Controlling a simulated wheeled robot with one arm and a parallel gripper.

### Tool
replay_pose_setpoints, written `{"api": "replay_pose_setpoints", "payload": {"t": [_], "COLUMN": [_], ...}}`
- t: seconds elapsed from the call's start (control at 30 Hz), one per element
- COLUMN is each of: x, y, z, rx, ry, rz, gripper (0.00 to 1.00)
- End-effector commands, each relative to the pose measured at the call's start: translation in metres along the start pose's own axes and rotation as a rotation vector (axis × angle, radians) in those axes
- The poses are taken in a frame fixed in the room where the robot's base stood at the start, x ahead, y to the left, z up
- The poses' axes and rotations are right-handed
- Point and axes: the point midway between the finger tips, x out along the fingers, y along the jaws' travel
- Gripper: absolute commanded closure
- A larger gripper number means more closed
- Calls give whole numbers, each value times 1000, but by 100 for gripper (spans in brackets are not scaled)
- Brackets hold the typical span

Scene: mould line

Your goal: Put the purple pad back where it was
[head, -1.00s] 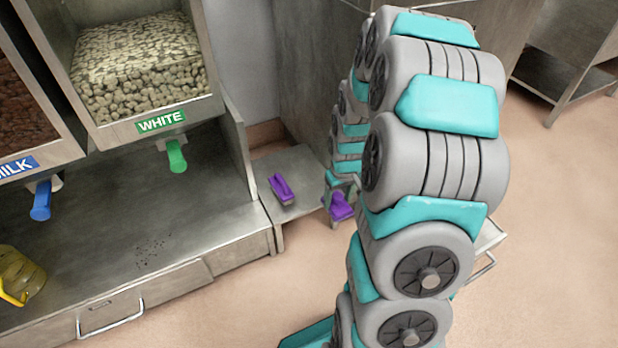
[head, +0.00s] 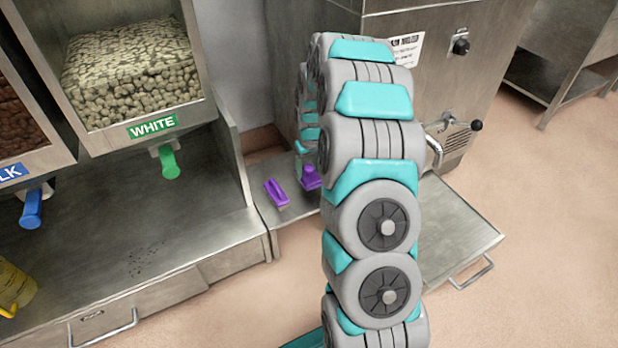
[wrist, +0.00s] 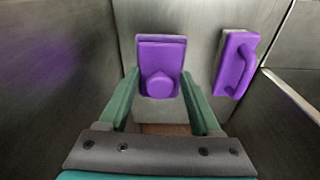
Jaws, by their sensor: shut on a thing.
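A purple pad with a round knob (wrist: 160,52) is between the two green fingers of my gripper (wrist: 160,84), which is shut on it. In the head view the same pad (head: 311,178) hangs at the end of my arm, over or on the small steel ledge (head: 290,221); I cannot tell if it touches. A second purple thing with a bar handle (head: 276,193) lies on this ledge, just left of the held pad. In the wrist view that handled thing (wrist: 236,64) is to the right, apart from my gripper.
A steel counter (head: 120,225) with the white dispenser (head: 140,75) and its green lever (head: 169,163) stands left of the ledge. A steel machine (head: 450,80) with knobs stands behind and to the right. A low steel surface (head: 455,225) juts out at its front.

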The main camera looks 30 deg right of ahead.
Motion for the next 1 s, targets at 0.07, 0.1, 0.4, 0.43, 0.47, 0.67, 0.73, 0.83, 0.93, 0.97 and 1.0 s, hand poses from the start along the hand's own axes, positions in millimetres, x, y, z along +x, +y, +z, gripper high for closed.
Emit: {"api": "replay_pose_setpoints", "payload": {"t": [0.07,0.1,0.4,0.43,0.47,0.67,0.73,0.83,0.93,0.97,1.0], "x": [13,20,35,35,35,38,38,37,37,37,37], "y": [0,0,0,0,0,0,0,0,0,0,0], "z": [3,4,5,5,5,5,5,5,5,5,5], "rx": [0,0,0,0,0,0,0,0,0,0,0], "ry": [-4,-5,0,0,0,-1,-1,-1,-1,-1,-1], "rz": [-1,-1,0,0,0,0,0,0,0,0,0], "gripper": [80,80,80,80,80,30,22,10,5,5,5]}}
